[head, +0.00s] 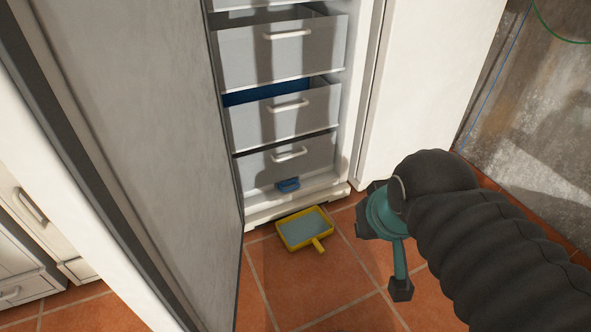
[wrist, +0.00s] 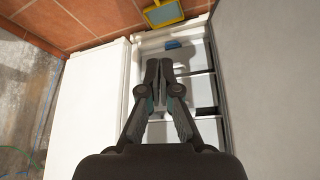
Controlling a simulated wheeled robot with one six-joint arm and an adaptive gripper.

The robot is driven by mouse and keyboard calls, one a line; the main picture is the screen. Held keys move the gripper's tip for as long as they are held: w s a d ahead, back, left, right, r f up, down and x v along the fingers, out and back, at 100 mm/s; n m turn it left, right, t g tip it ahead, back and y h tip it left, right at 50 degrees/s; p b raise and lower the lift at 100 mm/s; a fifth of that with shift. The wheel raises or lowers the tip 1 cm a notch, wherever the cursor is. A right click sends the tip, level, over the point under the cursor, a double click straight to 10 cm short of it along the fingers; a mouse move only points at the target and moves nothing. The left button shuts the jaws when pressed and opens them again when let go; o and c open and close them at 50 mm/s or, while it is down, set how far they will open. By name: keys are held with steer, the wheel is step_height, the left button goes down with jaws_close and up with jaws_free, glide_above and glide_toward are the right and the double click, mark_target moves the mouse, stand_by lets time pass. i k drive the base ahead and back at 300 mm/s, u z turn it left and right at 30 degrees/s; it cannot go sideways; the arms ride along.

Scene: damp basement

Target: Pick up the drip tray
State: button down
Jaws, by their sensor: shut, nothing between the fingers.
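The drip tray (head: 305,229) is a shallow yellow tray with a grey-blue inside and a short handle toward the front. It lies on the tiled floor in front of the open freezer's base. In the wrist view the tray (wrist: 163,14) shows at the top edge, partly cut off. My gripper (wrist: 159,63) is shut and empty, its fingertips together, apart from the tray. In the head view my arm's end is to the right of the tray, above the floor; the fingertips are hard to make out there.
The freezer (head: 297,205) stands open, with several drawers (head: 280,125) inside and a small blue object (head: 288,185) on its bottom ledge. Its open door (head: 430,90) is at the right, and a large grey panel (head: 140,130) is at the left. Tiled floor (head: 290,285) in front of the tray is clear.

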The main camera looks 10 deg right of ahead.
mark_target(302, 229)
steer(key=u, duration=4.35)
steer(key=k, duration=2.65)
steer(key=z, duration=0.9)
